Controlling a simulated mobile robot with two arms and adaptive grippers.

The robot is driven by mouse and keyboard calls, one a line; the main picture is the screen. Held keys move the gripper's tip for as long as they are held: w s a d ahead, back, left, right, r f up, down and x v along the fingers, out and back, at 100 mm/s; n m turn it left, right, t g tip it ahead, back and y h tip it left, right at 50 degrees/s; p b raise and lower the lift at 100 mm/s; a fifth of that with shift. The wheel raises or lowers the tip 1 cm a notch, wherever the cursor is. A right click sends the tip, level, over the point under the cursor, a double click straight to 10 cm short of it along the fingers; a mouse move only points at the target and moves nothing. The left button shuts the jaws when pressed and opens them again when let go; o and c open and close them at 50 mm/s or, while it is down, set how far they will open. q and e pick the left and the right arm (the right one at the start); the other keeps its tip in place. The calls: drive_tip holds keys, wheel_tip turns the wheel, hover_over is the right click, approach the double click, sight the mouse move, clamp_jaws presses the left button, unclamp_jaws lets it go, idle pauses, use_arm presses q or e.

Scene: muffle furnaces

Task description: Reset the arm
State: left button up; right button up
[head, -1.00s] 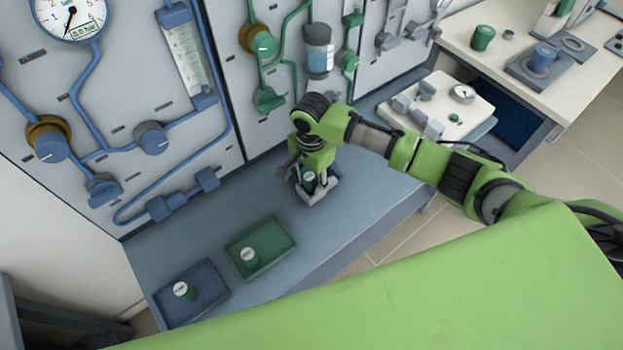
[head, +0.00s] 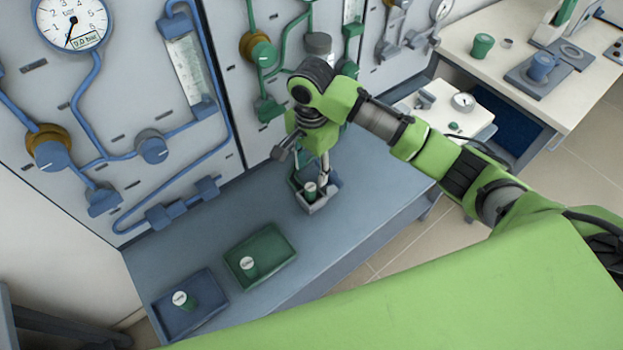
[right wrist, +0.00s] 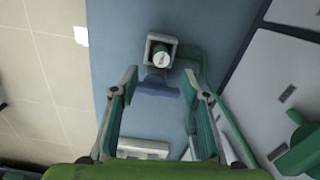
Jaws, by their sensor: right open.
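My right arm reaches in from the right in the head view. Its gripper (head: 310,174) is above a small grey square holder (head: 318,207) on the blue-grey bench. A green vial with a white cap (head: 310,190) stands in the holder. In the right wrist view the gripper (right wrist: 165,84) is open, with nothing between its fingers. The holder (right wrist: 148,46) and the capped vial (right wrist: 161,59) lie beyond the fingertips, apart from them. My left gripper is out of view.
A green tray (head: 277,246) and a blue tray (head: 207,313) on the bench each hold a capped vial. A panel with pipes, valves and a gauge (head: 72,20) rises behind. A side table (head: 520,85) stands at right. The bench between holder and green tray is clear.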

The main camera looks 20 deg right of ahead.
wheel_tip(320, 180, up, 2)
idle(0.6)
